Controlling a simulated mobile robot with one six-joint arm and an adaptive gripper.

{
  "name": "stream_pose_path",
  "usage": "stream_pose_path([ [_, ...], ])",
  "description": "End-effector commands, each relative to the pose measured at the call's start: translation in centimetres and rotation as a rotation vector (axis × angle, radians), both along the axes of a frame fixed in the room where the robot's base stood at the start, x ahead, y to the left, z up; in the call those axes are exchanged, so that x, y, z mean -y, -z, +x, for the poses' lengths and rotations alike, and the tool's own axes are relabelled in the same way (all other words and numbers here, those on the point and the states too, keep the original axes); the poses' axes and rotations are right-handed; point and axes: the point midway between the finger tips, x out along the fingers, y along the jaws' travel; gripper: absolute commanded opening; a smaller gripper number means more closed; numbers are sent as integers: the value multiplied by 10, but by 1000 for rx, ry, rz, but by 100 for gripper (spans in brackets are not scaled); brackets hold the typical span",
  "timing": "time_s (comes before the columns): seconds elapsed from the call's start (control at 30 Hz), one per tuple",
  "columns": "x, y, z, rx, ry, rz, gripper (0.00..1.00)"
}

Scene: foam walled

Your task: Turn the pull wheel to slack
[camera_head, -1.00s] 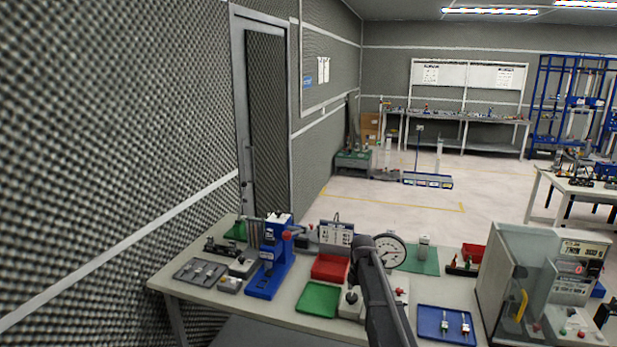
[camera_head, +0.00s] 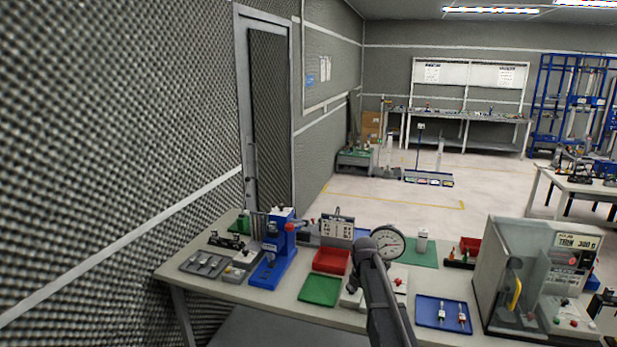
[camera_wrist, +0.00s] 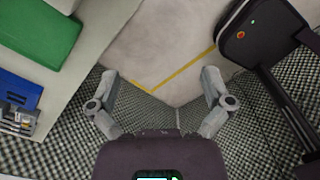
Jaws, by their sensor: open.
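I cannot make out for certain which part is the pull wheel. A round dial gauge (camera_head: 389,245) with a white face stands on the bench, partly behind my arm. A pale fixture with a red knob (camera_head: 399,282) is just right of my arm. A blue press-like device (camera_head: 274,258) with a red knob (camera_head: 290,227) stands at the bench's left. My gripper (camera_wrist: 160,77) is open and empty in the wrist view, its fingers wide apart above the floor, beside the bench. In the head view my arm hides part of the bench middle.
The bench (camera_head: 235,292) also bears a green tray (camera_head: 319,291), a red bin (camera_head: 331,261), a blue tray (camera_head: 443,312) and a clear-fronted machine (camera_head: 512,275) at the right. A foam wall (camera_head: 110,140) borders the left. Open floor (camera_head: 390,188) lies beyond.

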Motion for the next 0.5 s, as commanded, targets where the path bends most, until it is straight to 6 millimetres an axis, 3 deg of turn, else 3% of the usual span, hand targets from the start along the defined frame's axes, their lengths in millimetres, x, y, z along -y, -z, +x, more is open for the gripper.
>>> stream_pose_path([
  [0.37,1,13,-34,0,226,0,100],
  [0.5,1,21,-57,0,379,-1,100],
])
